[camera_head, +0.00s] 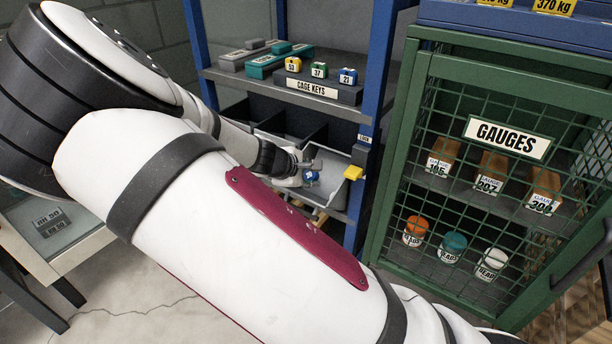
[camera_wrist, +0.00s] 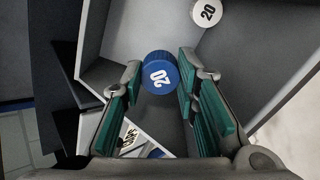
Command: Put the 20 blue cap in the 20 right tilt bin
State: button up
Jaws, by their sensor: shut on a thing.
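The blue 20 cap (camera_head: 311,177) is between the fingertips of my gripper (camera_head: 303,172), in front of the shelf rack. In the wrist view the blue cap (camera_wrist: 160,73) shows its white 20 face, with a teal-padded finger on each side. My gripper (camera_wrist: 158,82) is shut on it. A grey tilt bin (camera_head: 333,183) stands tipped out at the right end of the bin row. In the wrist view the cap appears over the grey bin (camera_wrist: 268,45). How far it is above the bin floor I cannot tell. My arm hides the left bins.
A white round piece marked 20 (camera_wrist: 207,12) lies by the bin's far corner. A green mesh gauge cage (camera_head: 377,210) stands to the right. A cage keys rack (camera_head: 318,88) is on the shelf above.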

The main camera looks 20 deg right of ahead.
jog(key=shift+b+x, duration=0.75)
jog(key=shift+x, duration=1.45)
jog(key=shift+p+v, duration=2.8)
jog(key=shift+v, duration=2.25)
